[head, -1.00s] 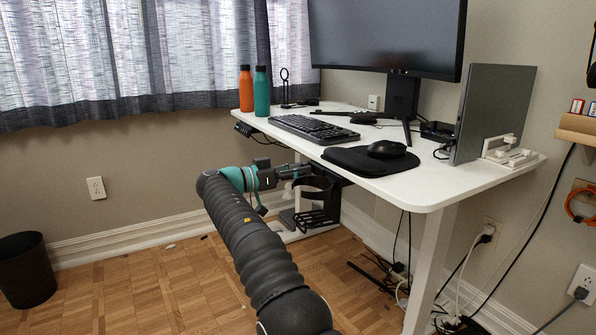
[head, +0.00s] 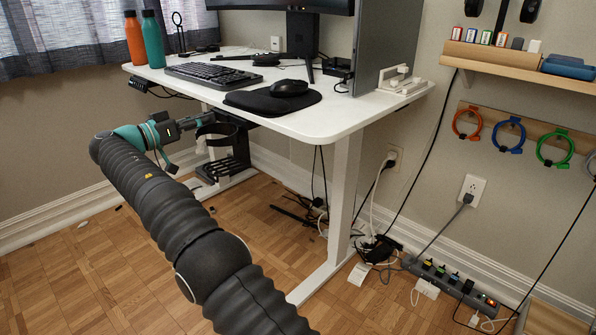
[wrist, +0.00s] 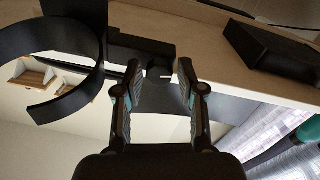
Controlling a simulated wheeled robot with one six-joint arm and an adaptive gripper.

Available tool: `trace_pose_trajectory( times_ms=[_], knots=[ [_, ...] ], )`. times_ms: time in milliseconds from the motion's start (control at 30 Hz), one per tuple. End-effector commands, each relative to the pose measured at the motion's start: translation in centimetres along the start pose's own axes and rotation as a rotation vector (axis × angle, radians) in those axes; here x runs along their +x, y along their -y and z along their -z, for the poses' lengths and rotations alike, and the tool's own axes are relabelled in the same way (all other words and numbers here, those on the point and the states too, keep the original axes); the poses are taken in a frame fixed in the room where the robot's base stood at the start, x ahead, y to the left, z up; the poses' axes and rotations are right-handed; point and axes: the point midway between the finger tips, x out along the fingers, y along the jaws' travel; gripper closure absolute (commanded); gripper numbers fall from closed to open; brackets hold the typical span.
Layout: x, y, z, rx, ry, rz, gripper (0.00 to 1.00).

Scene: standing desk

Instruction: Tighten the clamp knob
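My gripper (head: 203,121) is at the left front edge of the desk, just below the top, beside a black cup holder (head: 232,142). In the wrist view my gripper (wrist: 161,80) is open, its two fingers apart with nothing clearly held. A black clamp body (wrist: 150,50) on the desk's underside lies ahead, between and beyond the fingertips. The cup holder's curved ring (wrist: 95,62) is on the left in that view. I cannot clearly make out the clamp knob; it is dark against the clamp or hidden by the fingers.
The white desk (head: 330,118) carries a keyboard (head: 215,75), a mouse (head: 289,88) and two bottles (head: 152,40). A black box (wrist: 275,48) is fixed under the desk edge. Cables and a power strip (head: 450,282) lie at right.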

Motion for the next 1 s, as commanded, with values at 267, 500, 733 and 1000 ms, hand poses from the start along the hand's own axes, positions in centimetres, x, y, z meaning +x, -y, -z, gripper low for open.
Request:
trace_pose_trajectory(
  times_ms=[267,500,733,1000],
  knots=[
    [0.03,-0.09,-0.02,-0.299,-0.018,0.000,0.61],
    [0.04,-0.17,0.03,-0.560,-0.034,0.002,0.61],
    [0.04,-0.26,0.14,-0.818,-0.050,0.003,0.61],
    [0.04,-0.34,0.19,-1.128,-0.068,0.003,0.61]
  ],
)
